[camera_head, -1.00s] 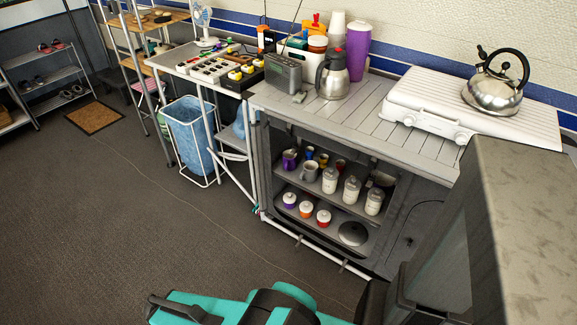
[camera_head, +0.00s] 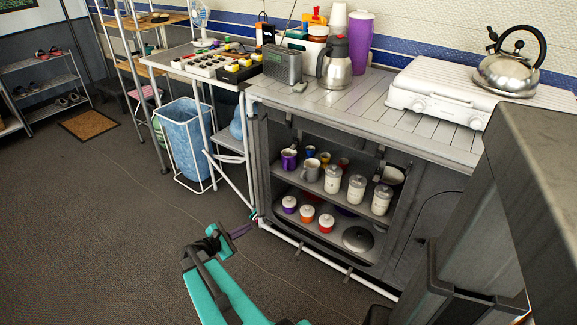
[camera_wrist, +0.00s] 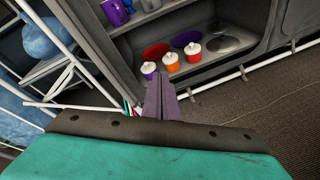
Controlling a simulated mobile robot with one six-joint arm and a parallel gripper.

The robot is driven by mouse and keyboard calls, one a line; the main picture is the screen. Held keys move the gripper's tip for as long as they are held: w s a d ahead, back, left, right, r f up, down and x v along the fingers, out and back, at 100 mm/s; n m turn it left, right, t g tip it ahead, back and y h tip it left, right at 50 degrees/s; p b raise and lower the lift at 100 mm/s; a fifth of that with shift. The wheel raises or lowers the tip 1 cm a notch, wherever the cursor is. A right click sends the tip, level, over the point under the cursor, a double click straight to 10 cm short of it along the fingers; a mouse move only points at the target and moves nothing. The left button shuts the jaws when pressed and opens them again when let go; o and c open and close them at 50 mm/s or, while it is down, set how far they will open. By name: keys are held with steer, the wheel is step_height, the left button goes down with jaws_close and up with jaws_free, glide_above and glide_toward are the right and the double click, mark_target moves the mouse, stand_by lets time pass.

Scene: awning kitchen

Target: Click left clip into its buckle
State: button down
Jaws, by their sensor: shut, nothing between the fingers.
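My gripper (camera_head: 248,227) is low in front of the left foot of the grey kitchen cabinet (camera_head: 388,235). Its purple fingers are shut with nothing between them; they also show in the wrist view (camera_wrist: 160,82), pointing toward the cabinet's lower shelf. I cannot make out a clip or buckle for certain. A small dark piece (camera_head: 289,119) hangs under the worktop at the upper left of the cabinet opening, and a similar one (camera_head: 380,153) at the right. They are too small to tell as clip or buckle.
Shelves hold white-lidded jars (camera_head: 332,179), mugs (camera_head: 310,170) and a purple mug (camera_head: 288,160). A white tube frame (camera_head: 330,260) runs along the cabinet foot. A blue bin (camera_head: 185,143) stands left. The worktop carries a steel jug (camera_head: 335,66) and kettle (camera_head: 508,70). Floor in front is clear.

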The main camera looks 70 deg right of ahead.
mark_target(294, 145)
steer(key=s+d+r+n+h+b, duration=0.2)
steer(key=d+r+n+h+b, duration=0.1)
steer(key=d, duration=0.6)
steer(key=s+d+r+n+h+b, duration=0.3)
steer(key=d+r, duration=0.4)
steer(key=d, duration=0.3)
steer(key=shift+s+n+g+h+b, duration=0.15)
steer(key=shift+n+g+h+b, duration=0.3)
steer(key=shift+b, duration=0.75)
steer(key=s+d+r+b, duration=0.2)
steer(key=d+r+b, duration=0.1)
steer(key=d+r, duration=0.4)
steer(key=shift+s+d+b, duration=0.15)
steer(key=shift+d+b, duration=0.15)
steer(key=shift+d, duration=0.65)
